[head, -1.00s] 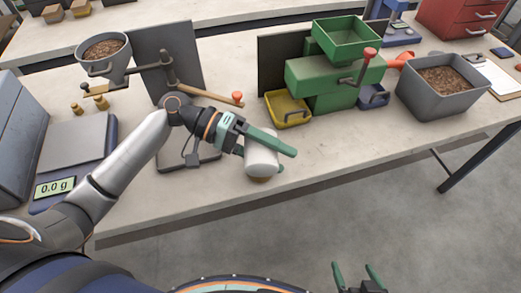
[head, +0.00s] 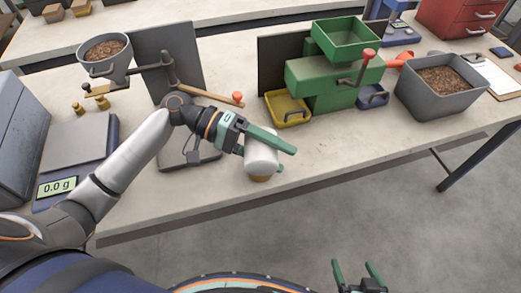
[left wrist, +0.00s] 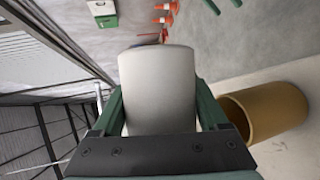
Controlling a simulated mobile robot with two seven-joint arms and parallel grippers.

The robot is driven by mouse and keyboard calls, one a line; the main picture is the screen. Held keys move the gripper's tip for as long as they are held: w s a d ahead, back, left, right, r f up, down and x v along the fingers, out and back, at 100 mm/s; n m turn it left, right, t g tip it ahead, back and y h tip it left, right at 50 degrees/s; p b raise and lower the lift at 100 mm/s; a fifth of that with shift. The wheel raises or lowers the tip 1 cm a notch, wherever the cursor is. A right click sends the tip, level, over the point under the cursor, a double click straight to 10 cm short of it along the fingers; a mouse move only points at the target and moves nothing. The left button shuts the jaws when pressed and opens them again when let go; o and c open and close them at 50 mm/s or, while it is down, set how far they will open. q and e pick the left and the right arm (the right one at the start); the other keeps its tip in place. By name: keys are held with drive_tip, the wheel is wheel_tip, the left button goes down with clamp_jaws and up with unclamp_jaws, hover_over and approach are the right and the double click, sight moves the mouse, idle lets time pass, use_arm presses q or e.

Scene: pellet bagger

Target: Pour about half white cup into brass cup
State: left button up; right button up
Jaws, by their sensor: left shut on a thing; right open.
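My left gripper (head: 286,158) is shut around the white cup (head: 260,150), with one green finger along each side. The white cup hangs above the front part of the bench; its mouth and contents are hidden from me. The brass cup (head: 262,178) shows just below it in the head view, mostly covered. In the left wrist view the white cup (left wrist: 158,88) is between the fingers and the brass cup (left wrist: 268,112) is apart from it at the right, its axis strongly angled to the white cup's. No pellets are seen falling. My right gripper (head: 356,265) is open and empty, low in front of the bench.
A scale (head: 75,150) reading 0.0 g is at the left. A grey hopper (head: 108,70) of pellets stands behind. A green machine (head: 335,78), a yellow tray (head: 288,112) and a grey pellet bin (head: 440,95) are to the right. The bench front right of the cups is clear.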

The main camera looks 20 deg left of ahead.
use_arm(q)
drive_tip(key=shift+r+p, duration=0.15)
drive_tip(key=shift+p, duration=0.15)
idle(0.5)
drive_tip(key=shift+w+f+n+g+h, duration=0.25)
drive_tip(key=shift+f+n+g+h, duration=0.2)
drive_tip(key=shift+n, duration=0.35)
idle(1.3)
drive_tip(key=shift+w+a+r+n+h+p, duration=0.15)
drive_tip(key=shift+w+r+n+h+p, duration=0.15)
drive_tip(key=shift+n+p, duration=0.4)
idle(1.3)
drive_tip(key=shift+w+a+r+n+g+h+p, duration=0.15)
drive_tip(key=shift+n+g+h+p, duration=0.1)
drive_tip(key=shift+n, duration=0.15)
drive_tip(key=shift+w+d+r+n+g+h+p, duration=0.1)
drive_tip(key=shift+n+h+p, duration=0.1)
drive_tip(key=shift+n, duration=0.2)
idle(2.2)
